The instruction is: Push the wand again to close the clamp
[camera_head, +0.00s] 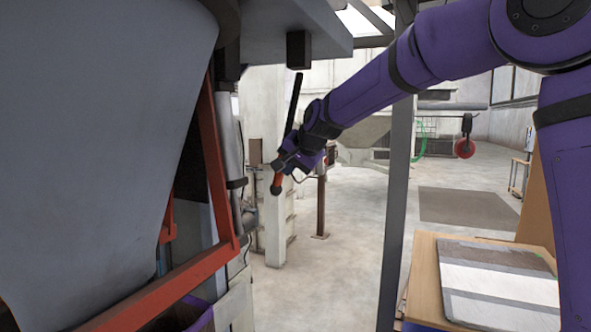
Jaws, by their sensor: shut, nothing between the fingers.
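The wand (294,103) is a thin black rod that hangs, slightly tilted, below a dark block (299,50) under a grey overhead plate. Its lower end shows an orange-red section (277,180) and a dark rounded tip. My gripper (284,163) is at the wand's lower part, just above the orange-red section, and hides some of the rod. The fingers are small and dark here; they are shut with nothing held. I cannot tell whether they touch the wand. I cannot make out the clamp or its state.
A large grey smooth surface (95,130) fills the left, with an orange-red frame (170,285) beside and below it. A dark upright post (396,200) stands right of the wand. A wooden table (425,285) with a flat grey-and-white stack (497,278) is at lower right. Open floor (340,265) lies between.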

